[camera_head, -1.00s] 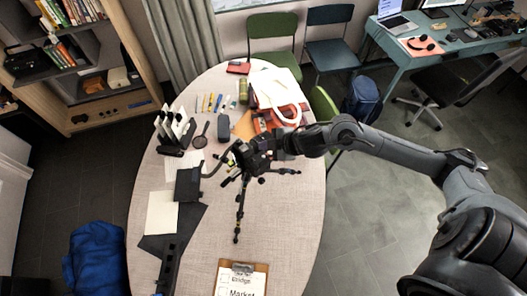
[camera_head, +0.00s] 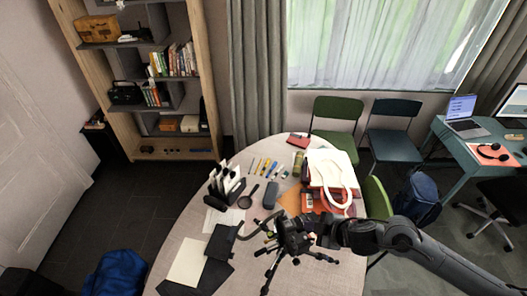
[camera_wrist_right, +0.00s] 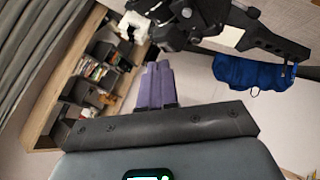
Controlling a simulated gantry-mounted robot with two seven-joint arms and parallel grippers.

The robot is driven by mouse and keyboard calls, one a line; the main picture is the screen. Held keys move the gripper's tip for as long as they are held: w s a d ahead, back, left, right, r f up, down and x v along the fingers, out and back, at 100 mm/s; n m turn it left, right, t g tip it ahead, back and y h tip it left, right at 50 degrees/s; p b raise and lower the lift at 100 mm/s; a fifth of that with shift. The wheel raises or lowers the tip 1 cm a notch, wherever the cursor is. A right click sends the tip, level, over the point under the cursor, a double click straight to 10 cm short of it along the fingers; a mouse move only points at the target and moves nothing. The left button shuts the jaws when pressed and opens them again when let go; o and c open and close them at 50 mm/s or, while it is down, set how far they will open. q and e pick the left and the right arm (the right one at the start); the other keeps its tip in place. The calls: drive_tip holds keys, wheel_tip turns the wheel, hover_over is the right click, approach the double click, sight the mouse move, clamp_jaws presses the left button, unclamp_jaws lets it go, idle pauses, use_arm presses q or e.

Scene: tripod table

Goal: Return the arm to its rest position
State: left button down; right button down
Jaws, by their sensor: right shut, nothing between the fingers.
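My right arm comes in from the right in the head view. Its gripper (camera_head: 322,229) is beside and partly merged with the dark tripod (camera_head: 293,244), whose legs spread over the oval table (camera_head: 190,232). I cannot tell there whether they touch. In the right wrist view the purple-grey gripper fingers (camera_wrist_right: 154,72) lie together, shut with nothing between them. A black mechanism (camera_wrist_right: 185,22), probably the tripod's head, fills the top of that view, just beyond the fingertips. My left gripper is not in view.
A white bag (camera_head: 330,170), a green chair (camera_head: 376,198) and a card rack (camera_head: 225,186) are around the arm. A magnifier (camera_head: 246,201) and a dark case (camera_head: 270,195) lie to the left. A blue bag (camera_head: 118,272) sits on the floor.

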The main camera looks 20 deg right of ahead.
drive_tip(key=s+a+f+m+y+p, duration=0.1)
drive_tip(key=s+a+f+m, duration=0.1)
drive_tip(key=s+a, duration=0.4)
drive_tip(key=s+a+f+m+y+p, duration=0.1)
drive_tip(key=s+a+f+m, duration=0.2)
drive_tip(key=a, duration=0.4)
drive_tip(key=s+d+r+m+g+h, duration=0.2)
drive_tip(key=s, duration=0.3)
drive_tip(key=s+d+r+m+g+h+p, duration=0.1)
drive_tip(key=s+d+r+m+g+h, duration=0.1)
drive_tip(key=s, duration=0.4)
drive_tip(key=shift+m+g+h, duration=0.3)
drive_tip(key=shift+m+g, duration=0.3)
drive_tip(key=shift+m, duration=0.1)
drive_tip(key=shift+s+d, duration=0.1)
drive_tip(key=shift+d, duration=0.05)
